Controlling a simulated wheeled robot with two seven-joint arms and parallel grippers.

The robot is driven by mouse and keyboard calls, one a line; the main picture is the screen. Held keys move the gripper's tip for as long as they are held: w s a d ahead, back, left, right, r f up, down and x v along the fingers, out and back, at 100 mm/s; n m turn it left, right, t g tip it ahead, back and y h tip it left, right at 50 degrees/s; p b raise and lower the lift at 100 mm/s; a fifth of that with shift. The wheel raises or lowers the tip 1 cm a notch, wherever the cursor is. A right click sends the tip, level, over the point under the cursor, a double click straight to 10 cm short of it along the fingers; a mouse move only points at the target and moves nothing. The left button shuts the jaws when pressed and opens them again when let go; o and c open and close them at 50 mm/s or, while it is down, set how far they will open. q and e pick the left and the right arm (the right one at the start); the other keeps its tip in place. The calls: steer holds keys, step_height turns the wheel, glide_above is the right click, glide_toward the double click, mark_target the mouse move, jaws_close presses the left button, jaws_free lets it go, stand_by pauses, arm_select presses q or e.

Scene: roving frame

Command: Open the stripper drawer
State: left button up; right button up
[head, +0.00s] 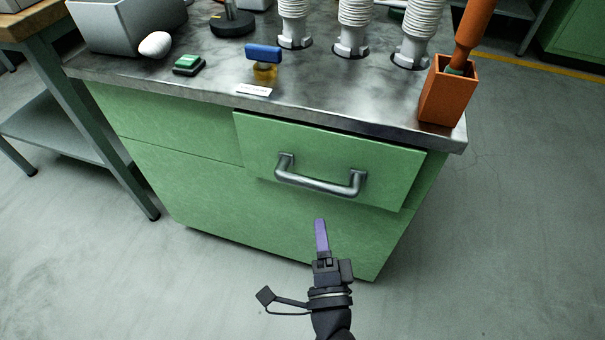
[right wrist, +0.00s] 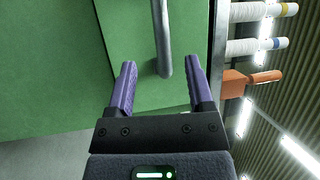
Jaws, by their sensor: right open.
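The green drawer front (head: 325,150) with a grey metal bar handle (head: 318,184) is at the right of the cabinet, under the worktop. Its front stands slightly proud of the panel beside it; I cannot tell whether it is slightly open. My right gripper (head: 321,235) is below the handle in the head view, with purple fingers. In the right wrist view, the gripper (right wrist: 160,63) is open and empty. The handle (right wrist: 163,40) reaches between its fingertips without visible contact. My left gripper is not in view.
The metal worktop (head: 330,105) holds an orange holder (head: 447,92) at its right corner, several white ribbed cylinders (head: 354,25), a blue-topped piece (head: 263,54), a green-topped block (head: 188,65) and a grey bin (head: 125,25). A table (head: 60,100) stands left. The floor in front is clear.

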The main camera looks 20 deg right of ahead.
mark_target(314, 188)
steer(key=b+x, duration=0.1)
steer(key=x, duration=0.8)
steer(key=shift+w+b, duration=0.1)
steer(key=shift+b, duration=0.3)
steer(key=shift+w+r, duration=0.2)
steer(key=shift+w, duration=0.05)
steer(key=shift+c, duration=0.3)
steer(key=c, duration=0.7)
jaws_close()
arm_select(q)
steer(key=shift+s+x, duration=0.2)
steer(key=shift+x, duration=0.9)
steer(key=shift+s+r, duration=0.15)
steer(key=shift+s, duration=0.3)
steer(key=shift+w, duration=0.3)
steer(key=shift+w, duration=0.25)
